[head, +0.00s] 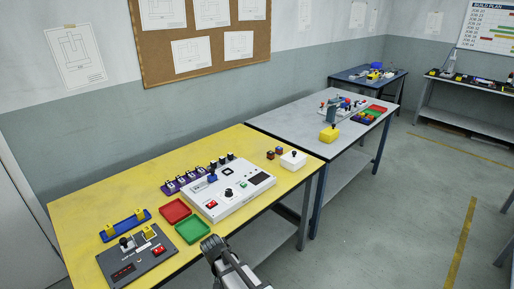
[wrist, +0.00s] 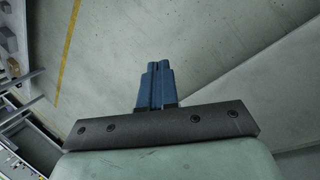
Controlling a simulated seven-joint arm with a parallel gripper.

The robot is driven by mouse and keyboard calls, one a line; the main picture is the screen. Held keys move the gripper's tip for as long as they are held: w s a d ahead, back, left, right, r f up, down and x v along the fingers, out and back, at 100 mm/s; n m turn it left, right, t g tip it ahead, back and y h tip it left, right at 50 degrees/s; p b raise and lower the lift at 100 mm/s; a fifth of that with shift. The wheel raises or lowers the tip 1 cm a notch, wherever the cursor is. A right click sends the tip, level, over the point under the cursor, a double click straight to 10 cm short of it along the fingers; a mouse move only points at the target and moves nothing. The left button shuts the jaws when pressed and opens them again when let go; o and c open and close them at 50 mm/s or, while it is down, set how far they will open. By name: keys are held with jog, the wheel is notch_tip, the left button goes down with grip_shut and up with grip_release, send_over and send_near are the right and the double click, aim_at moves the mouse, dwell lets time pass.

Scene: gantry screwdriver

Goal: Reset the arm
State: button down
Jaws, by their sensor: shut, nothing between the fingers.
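My gripper (wrist: 158,66) shows in the wrist view with its two blue fingers side by side and touching. It is shut and empty. Bare grey floor lies beyond the fingertips. In the head view, part of my arm (head: 230,268) rises from the bottom edge, in front of the yellow table (head: 90,196). My fingertips cannot be made out there.
The yellow table holds a white control panel (head: 259,190), a red tray (head: 175,211), a green tray (head: 192,231), a dark grey device (head: 140,262) and a white box (head: 293,159). The floor at right is clear.

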jog(key=s+d+f+g+y, duration=0.1)
jog(key=s+d+f+g, duration=0.1)
jog(key=s+d+f, duration=0.5)
jog(key=s+d+f+g, duration=0.1)
jog(key=s+d+f, duration=0.3)
jog(key=d+f, duration=0.4)
jog(key=s+d+f+g+y, duration=0.1)
jog(key=s+d+f, duration=0.1)
jog(key=s, duration=0.4)
jog(key=s+d+f+y, duration=0.1)
jog(key=s+d+f, duration=0.1)
jog(key=s+d, duration=0.2)
jog(key=s+d+f+m+g+y, duration=0.1)
jog(key=s+d+f, duration=0.1)
jog(key=s, duration=0.6)
jog(key=shift+d+f+g, duration=0.15)
jog(key=shift+d+g, duration=0.15)
jog(key=shift+d, duration=0.35)
